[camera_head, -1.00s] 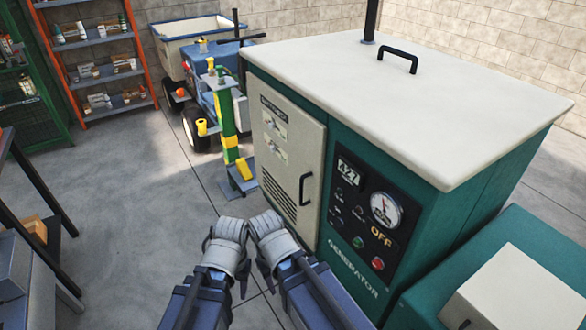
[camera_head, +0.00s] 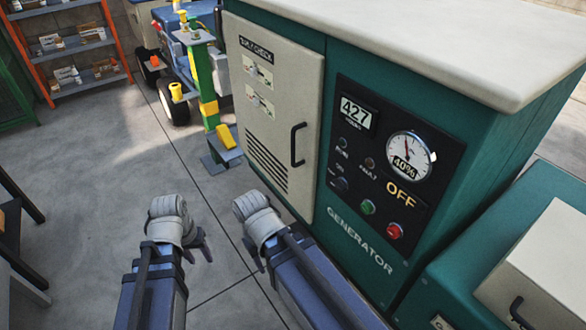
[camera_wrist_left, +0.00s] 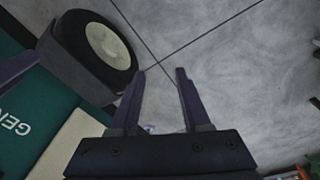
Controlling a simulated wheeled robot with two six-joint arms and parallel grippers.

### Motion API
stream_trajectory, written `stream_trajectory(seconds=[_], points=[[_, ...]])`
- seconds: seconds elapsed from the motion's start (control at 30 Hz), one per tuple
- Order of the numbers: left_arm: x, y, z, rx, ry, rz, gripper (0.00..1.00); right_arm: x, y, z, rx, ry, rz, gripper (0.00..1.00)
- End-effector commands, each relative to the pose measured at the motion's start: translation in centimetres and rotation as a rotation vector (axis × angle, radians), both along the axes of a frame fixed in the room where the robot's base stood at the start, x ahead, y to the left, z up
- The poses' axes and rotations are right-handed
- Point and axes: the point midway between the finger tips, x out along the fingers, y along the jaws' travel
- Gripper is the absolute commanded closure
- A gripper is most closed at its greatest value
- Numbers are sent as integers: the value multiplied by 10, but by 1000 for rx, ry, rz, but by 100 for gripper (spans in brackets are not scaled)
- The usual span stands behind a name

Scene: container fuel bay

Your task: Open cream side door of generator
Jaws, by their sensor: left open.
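The cream side door (camera_head: 270,90) is on the green generator (camera_head: 325,60). It looks shut, flush with the panel, with a dark vertical bar handle (camera_head: 297,145) near its right edge and vent slots low on it. My left gripper (camera_head: 203,248) is in the lower left, in front of and left of the door, clear of it. In the left wrist view my left gripper (camera_wrist_left: 161,75) is open and empty over the floor. A corner of the cream door (camera_wrist_left: 75,150) shows there at lower left. My right gripper (camera_head: 250,252) hangs below the door; its fingers are partly hidden.
A control panel with a gauge (camera_head: 411,157), OFF label and red button (camera_head: 395,231) is right of the door. A green stand (camera_head: 207,85) and a wheeled blue machine stand behind left. Orange shelves (camera_head: 70,45) are at the back left.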

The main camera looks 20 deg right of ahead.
Motion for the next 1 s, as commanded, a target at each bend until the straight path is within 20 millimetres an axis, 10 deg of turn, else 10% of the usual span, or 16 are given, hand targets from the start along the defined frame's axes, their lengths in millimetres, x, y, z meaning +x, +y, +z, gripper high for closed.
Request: stream_trajectory(seconds=[0.1,0.27,0.7,1.0], points=[[17,-9,-35,-87,-52,-48,53,0,0,-38,0,0,0,50],[48,-58,-35,-287,-201,-231,53,0,0,-55,0,0,0,50],[117,-216,95,-758,-918,-663,53,0,0,-55,0,0,0,50],[141,-242,158,-819,-1254,-660,53,0,0,-55,0,0,0,50]])
